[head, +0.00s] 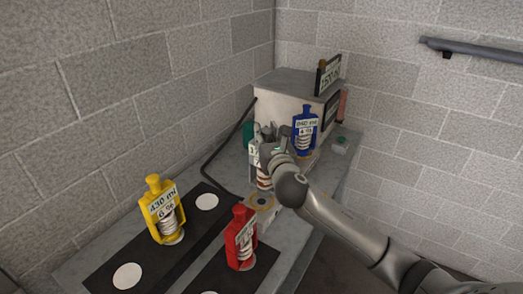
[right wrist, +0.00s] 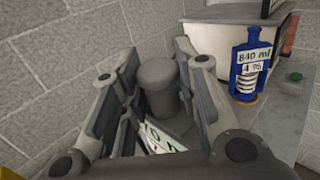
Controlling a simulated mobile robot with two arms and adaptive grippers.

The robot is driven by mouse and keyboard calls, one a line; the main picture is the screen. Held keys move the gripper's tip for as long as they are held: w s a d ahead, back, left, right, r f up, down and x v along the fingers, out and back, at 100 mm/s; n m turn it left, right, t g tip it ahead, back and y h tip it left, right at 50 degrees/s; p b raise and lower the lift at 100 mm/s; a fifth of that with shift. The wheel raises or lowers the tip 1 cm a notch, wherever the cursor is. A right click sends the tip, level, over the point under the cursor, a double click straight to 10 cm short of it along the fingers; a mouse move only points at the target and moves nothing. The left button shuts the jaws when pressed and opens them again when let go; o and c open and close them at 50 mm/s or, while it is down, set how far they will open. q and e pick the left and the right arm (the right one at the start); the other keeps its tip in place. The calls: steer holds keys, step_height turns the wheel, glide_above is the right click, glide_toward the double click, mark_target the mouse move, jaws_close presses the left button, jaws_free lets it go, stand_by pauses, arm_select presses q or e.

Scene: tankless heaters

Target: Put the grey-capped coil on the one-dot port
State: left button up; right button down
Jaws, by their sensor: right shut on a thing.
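The grey-capped coil has a white label and a red-and-white coil body (head: 263,178). In the head view my right gripper (head: 268,142) is around its top and hides most of the cap. The right wrist view shows the grey cap (right wrist: 158,88) between the two fingers (right wrist: 158,95), with part of the label below. The coil is upright, just above or behind a port with a yellowish ring (head: 260,201); I cannot tell whether it touches anything. The port's dot marks are too small to read. My left gripper is not in view.
A blue coil (head: 304,132) stands right of the gripper, before the grey heater box (head: 285,100). A green thing (head: 248,133) is partly hidden behind the gripper. Yellow (head: 164,212) and red (head: 240,240) coils stand on dark mats with white discs (head: 207,201). A black hose runs at left.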

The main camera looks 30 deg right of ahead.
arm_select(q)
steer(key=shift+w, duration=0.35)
arm_select(e)
steer(key=w+f, duration=0.4)
steer(key=f, duration=0.3)
steer(key=shift+d+f, duration=0.25)
steer(key=shift+f, duration=0.1)
steer(key=shift+f, duration=0.15)
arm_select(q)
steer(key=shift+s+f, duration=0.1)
arm_select(e)
steer(key=c, duration=1.1)
jaws_free()
steer(key=shift+s, duration=0.15)
arm_select(q)
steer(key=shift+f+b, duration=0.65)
steer(key=shift+b, duration=0.1)
arm_select(e)
steer(key=v, duration=1.2)
